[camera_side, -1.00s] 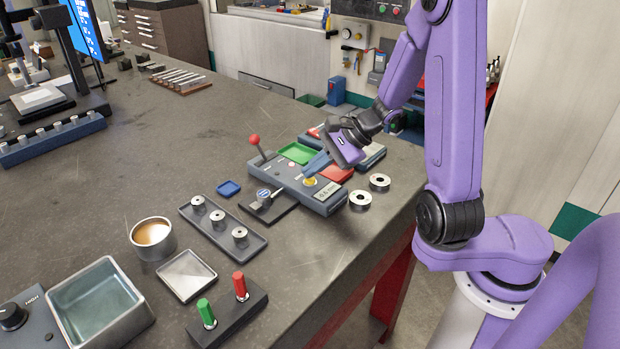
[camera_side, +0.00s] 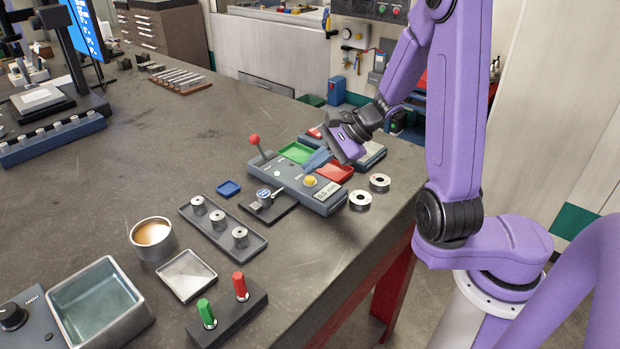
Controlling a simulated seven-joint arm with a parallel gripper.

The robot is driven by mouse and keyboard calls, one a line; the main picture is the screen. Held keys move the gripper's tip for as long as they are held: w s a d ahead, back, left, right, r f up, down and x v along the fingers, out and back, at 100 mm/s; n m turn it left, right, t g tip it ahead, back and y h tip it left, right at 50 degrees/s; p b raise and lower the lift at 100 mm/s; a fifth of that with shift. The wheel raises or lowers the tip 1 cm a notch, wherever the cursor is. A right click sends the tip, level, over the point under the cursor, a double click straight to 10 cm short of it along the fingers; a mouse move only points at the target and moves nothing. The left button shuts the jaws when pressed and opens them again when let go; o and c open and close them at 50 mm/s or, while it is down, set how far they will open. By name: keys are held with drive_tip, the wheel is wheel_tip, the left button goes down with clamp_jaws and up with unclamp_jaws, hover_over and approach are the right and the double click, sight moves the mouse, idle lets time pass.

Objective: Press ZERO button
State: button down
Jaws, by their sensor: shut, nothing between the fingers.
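The grey-blue gauge box (camera_side: 318,199) lies on the bench with a yellow button (camera_side: 309,181) on its top near the right end. I cannot read a ZERO label at this size. Exact height above the box is hard to tell.
A red-knobbed lever (camera_side: 254,140) rises at the box's left end. A green tray (camera_side: 296,152) and a red tray (camera_side: 336,172) lie behind it. Two metal rings (camera_side: 370,191) sit to the right. A tray of pins (camera_side: 222,228) stands in front.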

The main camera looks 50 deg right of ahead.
sight(311, 181)
drive_tip(key=shift+r, duration=0.1)
drive_tip(key=shift+r, duration=2.45)
drive_tip(key=shift+a+n, duration=0.4)
drive_tip(key=shift+a, duration=0.15)
drive_tip(key=s+a+f+n+g, duration=0.2)
drive_tip(key=s+a+n+g, duration=0.45)
drive_tip(key=n, duration=0.55)
drive_tip(key=s+d+n+h, duration=0.2)
drive_tip(key=s+n+h, duration=0.1)
drive_tip(key=s+n, duration=0.6)
drive_tip(key=s+d+n+h, duration=0.2)
drive_tip(key=s+n, duration=0.7)
drive_tip(key=shift+h, duration=0.4)
